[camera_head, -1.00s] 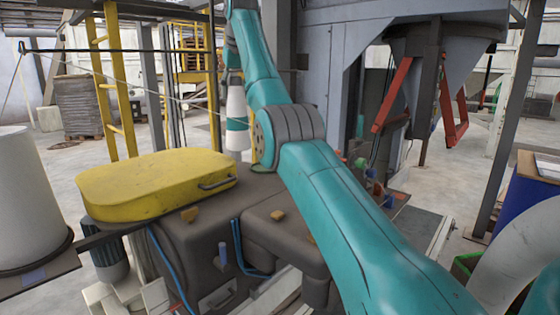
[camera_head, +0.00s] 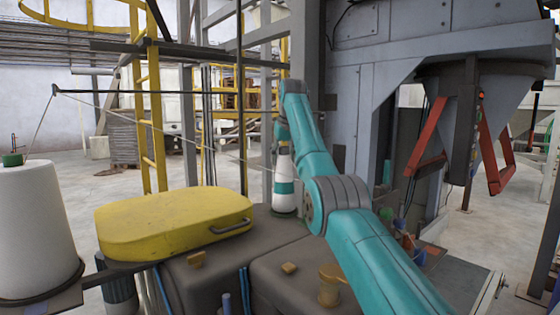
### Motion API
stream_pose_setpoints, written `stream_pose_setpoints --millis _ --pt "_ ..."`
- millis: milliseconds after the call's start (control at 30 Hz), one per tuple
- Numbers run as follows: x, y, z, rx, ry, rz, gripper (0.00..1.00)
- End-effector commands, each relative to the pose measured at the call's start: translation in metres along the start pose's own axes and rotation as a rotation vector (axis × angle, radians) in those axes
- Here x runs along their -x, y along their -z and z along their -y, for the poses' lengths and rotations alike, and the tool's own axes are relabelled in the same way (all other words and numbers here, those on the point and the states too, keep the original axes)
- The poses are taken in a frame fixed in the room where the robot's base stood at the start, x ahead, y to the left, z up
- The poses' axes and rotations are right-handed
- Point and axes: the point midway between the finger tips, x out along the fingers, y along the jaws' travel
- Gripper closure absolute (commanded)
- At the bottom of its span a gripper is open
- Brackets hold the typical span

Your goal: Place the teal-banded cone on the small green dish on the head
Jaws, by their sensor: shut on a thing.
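A small green thing (camera_head: 12,160) sits atop the white cylinder at the far left.
The yellow lid (camera_head: 172,222) with a handle lies left of the cone. Brown knobs (camera_head: 328,285) and blue hoses are in front. The white cylinder (camera_head: 40,230) stands at far left. A grey frame with red levers (camera_head: 495,150) rises at right.

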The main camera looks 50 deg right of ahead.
Motion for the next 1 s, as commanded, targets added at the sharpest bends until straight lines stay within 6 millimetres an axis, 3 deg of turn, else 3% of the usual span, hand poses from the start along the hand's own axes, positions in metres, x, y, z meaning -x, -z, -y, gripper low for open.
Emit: stream_pose_setpoints --millis 400,433,500,867,1000 --pt "-0.007 -0.001 -0.003 -0.001 -0.001 -0.004 1.0" --pt "-0.008 -0.001 -0.003 -0.001 -0.001 -0.002 0.43" --pt "-0.007 -0.001 -0.003 -0.001 -0.001 -0.002 0.25" --pt "-0.006 0.0 -0.003 -0.001 -0.001 -0.002 0.23" --pt "0.005 0.001 -0.003 -0.001 -0.001 -0.003 0.23"
